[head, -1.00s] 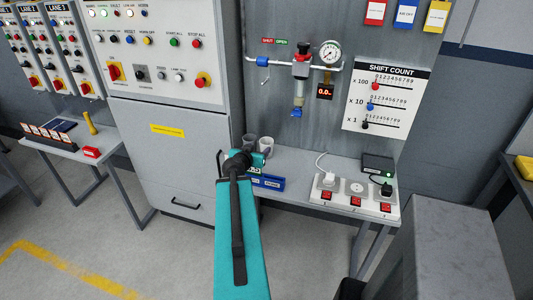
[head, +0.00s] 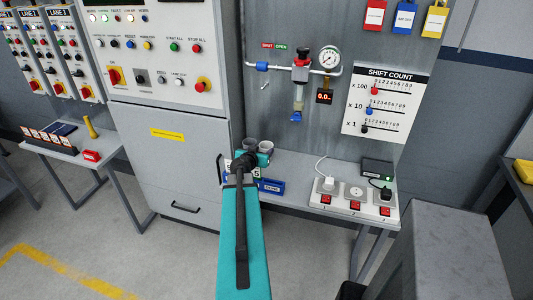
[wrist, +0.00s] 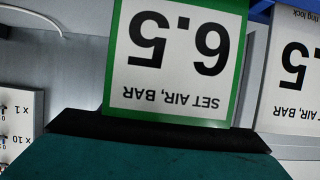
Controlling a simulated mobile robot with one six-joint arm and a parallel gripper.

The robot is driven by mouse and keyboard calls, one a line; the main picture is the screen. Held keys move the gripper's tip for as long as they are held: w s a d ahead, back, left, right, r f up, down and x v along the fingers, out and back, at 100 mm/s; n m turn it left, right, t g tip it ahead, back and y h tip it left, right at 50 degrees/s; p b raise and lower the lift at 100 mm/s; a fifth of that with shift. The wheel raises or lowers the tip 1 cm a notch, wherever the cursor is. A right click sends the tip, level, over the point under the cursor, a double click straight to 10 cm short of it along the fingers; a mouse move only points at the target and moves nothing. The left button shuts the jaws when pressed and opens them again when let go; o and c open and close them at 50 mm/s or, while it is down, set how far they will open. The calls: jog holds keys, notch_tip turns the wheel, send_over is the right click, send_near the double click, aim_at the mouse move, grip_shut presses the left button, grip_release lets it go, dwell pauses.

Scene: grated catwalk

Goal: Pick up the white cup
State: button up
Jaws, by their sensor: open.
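Two pale grey-white cups stand side by side on the bench at the back, a left cup (head: 251,143) and a right cup (head: 266,144). Only their upper parts show in the head view; my arm hides the rest. I cannot tell which is the whiter. My gripper (head: 262,159) is just in front of them and empty as far as I can see; its fingertips are not distinct. In the wrist view its teal body fills the bottom, and no cup shows there.
A green-bordered card (wrist: 180,60) reading "6.5" fills the wrist view, close to the gripper, with a second card (wrist: 292,75) beside it. On the bench are a blue holder (head: 271,187) and a socket strip (head: 352,199). A panel with a gauge (head: 329,59) rises behind.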

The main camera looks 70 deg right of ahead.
aim_at(268, 144)
jog(key=shift+d, duration=0.15)
jog(key=shift+p+x, duration=1)
jog(key=shift+x, duration=0.1)
jog(key=shift+p+x, duration=0.7)
jog(key=shift+x, duration=0.7)
jog(key=shift+r, duration=0.1)
jog(key=shift+c, duration=0.4)
jog(key=c, duration=0.8)
jog(key=shift+c, duration=0.2)
jog(key=shift+r, duration=0.15)
notch_tip(268, 144, up, 10)
jog(key=b, duration=0.1)
jog(key=shift+b, duration=0.4)
